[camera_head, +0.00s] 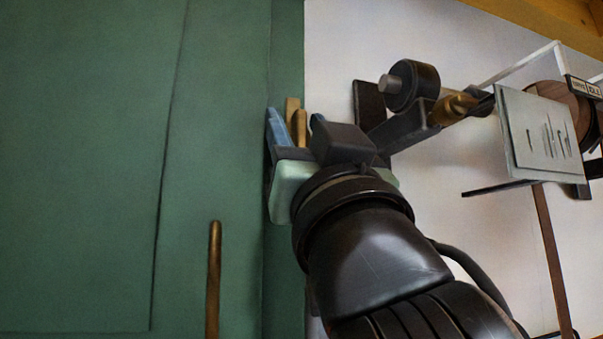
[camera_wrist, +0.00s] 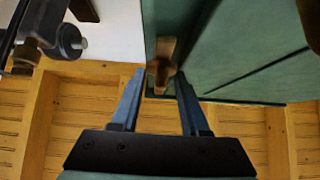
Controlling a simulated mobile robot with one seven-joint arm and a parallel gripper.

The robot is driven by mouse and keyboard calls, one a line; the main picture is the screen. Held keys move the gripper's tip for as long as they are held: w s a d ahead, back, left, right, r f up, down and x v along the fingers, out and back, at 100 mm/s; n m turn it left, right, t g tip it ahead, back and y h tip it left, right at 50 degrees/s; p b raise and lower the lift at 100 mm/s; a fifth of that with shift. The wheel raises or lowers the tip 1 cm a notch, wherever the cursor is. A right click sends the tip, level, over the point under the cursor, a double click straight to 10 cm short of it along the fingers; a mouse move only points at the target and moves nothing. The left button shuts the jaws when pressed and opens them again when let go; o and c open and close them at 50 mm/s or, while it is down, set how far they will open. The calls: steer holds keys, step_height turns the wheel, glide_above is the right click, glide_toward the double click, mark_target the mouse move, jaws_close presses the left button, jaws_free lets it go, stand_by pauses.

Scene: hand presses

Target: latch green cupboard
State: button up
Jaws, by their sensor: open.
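The green cupboard (camera_head: 90,150) fills the left of the head view, and its green face also shows in the wrist view (camera_wrist: 235,45). A brass-coloured latch (camera_wrist: 160,62) sits at the cupboard's edge. In the head view the latch (camera_head: 299,122) shows only in part behind my gripper (camera_head: 291,125). In the wrist view my gripper (camera_wrist: 159,84) is open, with its two blue fingers on either side of the latch's near end. I cannot tell whether either finger touches it. A brass bar handle (camera_head: 214,280) stands upright on the cupboard front.
A dark press-like mechanism with a round knob (camera_head: 411,86) is right of my gripper, before a pale wall. A grey plate (camera_head: 538,135) hangs farther right. Yellow slatted wood (camera_wrist: 90,120) lies behind my fingers in the wrist view.

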steer(key=shift+s, duration=0.1)
jaws_close()
steer(key=shift+a+f+m+h, duration=0.1)
steer(key=shift+f+m+h, duration=0.1)
steer(key=shift+m+h, duration=0.35)
steer(key=m+h, duration=0.6)
steer(key=shift+a+t, duration=0.1)
steer(key=shift+t, duration=0.3)
steer(key=m+g+h, duration=0.1)
steer(key=m+h, duration=0.3)
steer(key=m, duration=0.1)
steer(key=m+g+h, duration=0.2)
steer(key=m+h, duration=0.2)
steer(key=m, duration=0.1)
steer(key=m+g+p, duration=0.1)
steer(key=m, duration=0.1)
steer(key=m+g+h, duration=0.1)
steer(key=m+g+h+p, duration=0.1)
steer(key=m, duration=0.1)
steer(key=shift+d+r+m+g+p, duration=0.2)
steer(key=shift+d+m+g+p, duration=0.05)
steer(key=shift+m+g+p, duration=0.15)
steer(key=m+g+p, duration=0.3)
steer(key=shift+d+f+m+y, duration=0.1)
steer(key=shift+f+m+y, duration=0.05)
steer(key=shift+m+y, duration=0.2)
steer(key=shift+g, duration=0.3)
